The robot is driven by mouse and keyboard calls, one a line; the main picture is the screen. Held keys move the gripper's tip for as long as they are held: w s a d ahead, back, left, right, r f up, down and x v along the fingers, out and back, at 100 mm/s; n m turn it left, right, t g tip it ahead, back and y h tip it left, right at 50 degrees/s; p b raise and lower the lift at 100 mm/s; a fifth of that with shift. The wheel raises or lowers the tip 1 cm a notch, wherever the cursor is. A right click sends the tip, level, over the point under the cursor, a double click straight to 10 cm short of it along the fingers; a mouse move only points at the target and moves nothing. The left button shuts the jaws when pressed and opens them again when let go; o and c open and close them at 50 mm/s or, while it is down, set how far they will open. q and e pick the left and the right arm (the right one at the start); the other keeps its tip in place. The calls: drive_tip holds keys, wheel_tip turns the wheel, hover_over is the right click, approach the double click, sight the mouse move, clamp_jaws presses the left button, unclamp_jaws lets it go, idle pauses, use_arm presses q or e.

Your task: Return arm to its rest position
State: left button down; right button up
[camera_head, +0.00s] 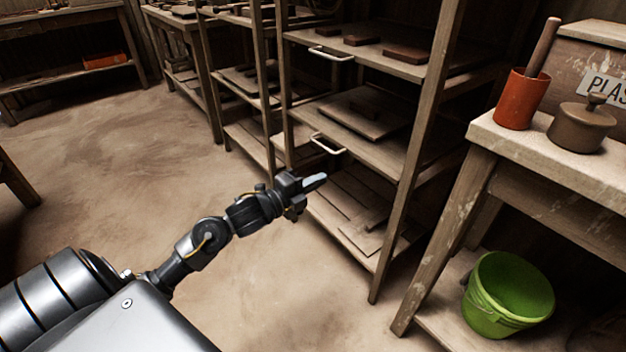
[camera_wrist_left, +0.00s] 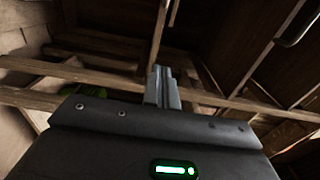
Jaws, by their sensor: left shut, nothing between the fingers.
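My left arm comes in from the lower left of the head view and reaches toward the wooden shelf rack (camera_head: 395,190). My left gripper (camera_head: 315,181) is shut and empty. In the head view it appears in front of the rack's lower shelves; I cannot tell the exact gap. Its closed fingers also show in the left wrist view (camera_wrist_left: 163,85), pointing toward wooden beams. My right gripper is not in view.
The rack holds boards and dark tiles (camera_head: 406,54), with metal handles (camera_head: 327,143) on its front. At right, a bench (camera_head: 545,160) carries an orange pot (camera_head: 520,100) and lidded pot (camera_head: 580,128). A green bucket (camera_head: 508,293) stands below. Floor at left (camera_head: 110,170) is clear.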

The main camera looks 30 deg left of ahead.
use_arm(q)
drive_tip(key=shift+s+a, duration=0.1)
drive_tip(key=shift+s, duration=0.3)
